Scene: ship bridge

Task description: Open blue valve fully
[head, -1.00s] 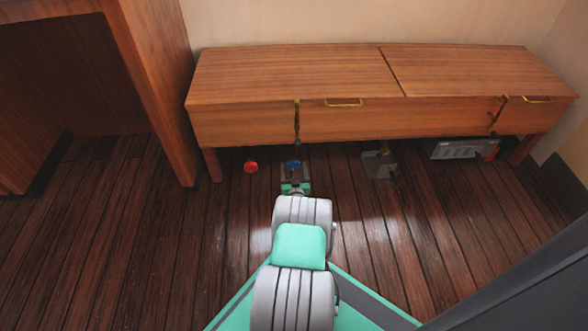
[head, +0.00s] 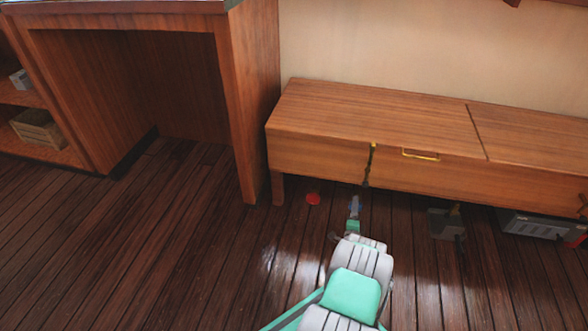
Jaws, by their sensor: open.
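The blue valve (head: 356,202) is a small blue knob low under the wooden bench, to the right of a red knob, and is partly covered by my gripper. My gripper (head: 354,208) reaches low under the bench's front edge, right at the blue valve. Its jaws are open. At this size I cannot tell whether the fingers touch the valve or how far it is turned.
A red valve (head: 313,198) sits just left of the blue one. The bench (head: 320,152) overhangs my gripper. A grey pedal-like object (head: 446,222) and a grey box (head: 530,224) stand to the right. A desk (head: 252,110) stands left; the floor in front is clear.

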